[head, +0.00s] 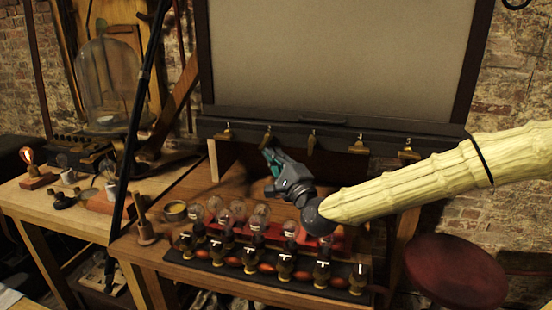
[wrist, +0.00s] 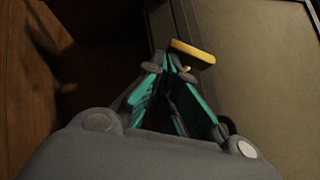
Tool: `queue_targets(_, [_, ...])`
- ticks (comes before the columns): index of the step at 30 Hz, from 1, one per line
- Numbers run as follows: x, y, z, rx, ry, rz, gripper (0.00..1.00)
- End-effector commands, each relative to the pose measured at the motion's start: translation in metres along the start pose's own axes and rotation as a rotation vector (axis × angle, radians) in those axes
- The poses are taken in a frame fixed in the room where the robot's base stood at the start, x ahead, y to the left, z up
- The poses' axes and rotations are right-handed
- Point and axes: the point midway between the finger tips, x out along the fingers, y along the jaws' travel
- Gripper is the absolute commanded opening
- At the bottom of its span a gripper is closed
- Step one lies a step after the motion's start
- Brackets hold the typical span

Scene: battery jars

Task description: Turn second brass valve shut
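Several brass valves line the front of the dark rail (head: 335,134) under the large panel. The second brass valve from the left (head: 267,138) is just above the tip of my gripper (head: 269,154). In the wrist view its yellow handle (wrist: 192,52) is a short bar, slanting down to the right, just beyond and right of my fingertips (wrist: 167,62). My teal fingers converge to a tip and look shut, with nothing seen between them. Contact with the handle cannot be told. The valve's body is largely hidden behind the fingers.
The first (head: 226,131), third (head: 312,141), fourth (head: 359,146) and fifth valves (head: 408,153) sit along the same rail. Glass jars (head: 258,218) and a dark strip of brass fittings (head: 250,268) stand on the bench below my arm. A red stool (head: 455,272) stands at right.

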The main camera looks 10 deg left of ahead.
Motion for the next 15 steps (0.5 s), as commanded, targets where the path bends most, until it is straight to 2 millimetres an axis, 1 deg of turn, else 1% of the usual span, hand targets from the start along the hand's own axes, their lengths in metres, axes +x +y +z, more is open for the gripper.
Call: queue_targets(15, [0.0054, 0.0118, 0.0054, 0.001, 0.000, 0.000, 0.00])
